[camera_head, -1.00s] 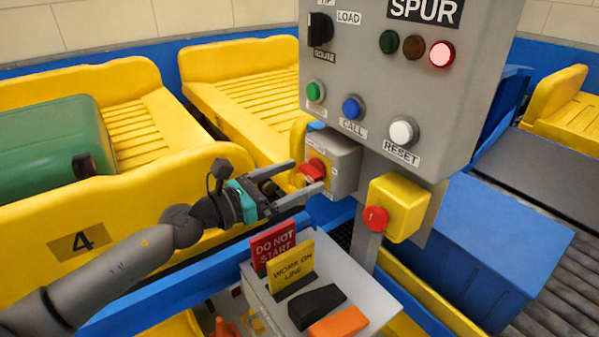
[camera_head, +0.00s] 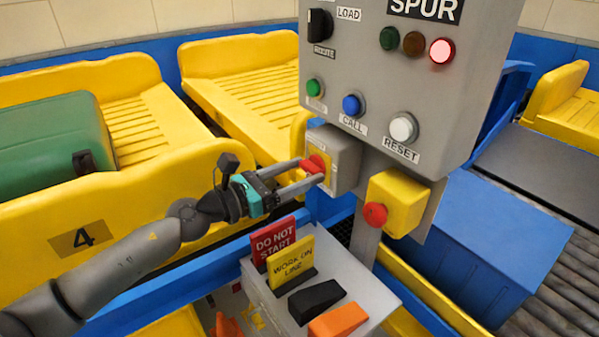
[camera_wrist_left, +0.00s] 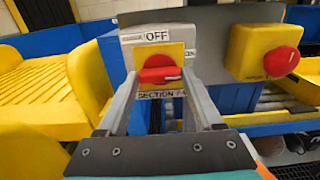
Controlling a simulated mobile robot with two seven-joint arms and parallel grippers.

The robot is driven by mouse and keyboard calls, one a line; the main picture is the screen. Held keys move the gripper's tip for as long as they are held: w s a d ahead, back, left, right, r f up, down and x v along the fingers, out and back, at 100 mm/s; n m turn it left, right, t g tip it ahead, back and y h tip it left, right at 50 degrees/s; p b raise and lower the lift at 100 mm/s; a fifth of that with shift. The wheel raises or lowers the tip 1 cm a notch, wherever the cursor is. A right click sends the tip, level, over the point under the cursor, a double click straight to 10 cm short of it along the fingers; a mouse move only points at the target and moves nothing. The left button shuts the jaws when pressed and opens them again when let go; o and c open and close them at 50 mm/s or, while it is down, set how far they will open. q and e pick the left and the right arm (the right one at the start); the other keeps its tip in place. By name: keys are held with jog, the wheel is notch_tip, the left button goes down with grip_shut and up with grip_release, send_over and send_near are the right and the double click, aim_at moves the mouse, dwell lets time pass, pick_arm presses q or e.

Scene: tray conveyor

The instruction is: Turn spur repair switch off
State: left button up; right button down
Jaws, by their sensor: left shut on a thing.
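The repair switch is a red rotary handle (camera_head: 317,163) on a yellow plate, on the side of a small grey box (camera_head: 346,158) under the spur panel. In the left wrist view the red handle (camera_wrist_left: 159,75) lies crosswise, with an "OFF" label above the plate and "SECTION" below. My left gripper (camera_head: 313,173) reaches in from the left, shut on the handle. In the wrist view its fingers (camera_wrist_left: 160,100) stand on either side of the handle. The fingers partly hide the plate in the head view. My right gripper is not in view.
A yellow box with a red button (camera_head: 375,214) sits close to the right. The grey spur panel (camera_head: 400,75) hangs above, its red lamp (camera_head: 441,50) lit. Below is a stand with "DO NOT START" (camera_head: 273,243) and "WORK ON LINE" (camera_head: 292,262) tags. Yellow trays (camera_head: 110,100) fill the left.

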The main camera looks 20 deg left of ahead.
pick_arm(q)
jog(key=c, duration=0.4)
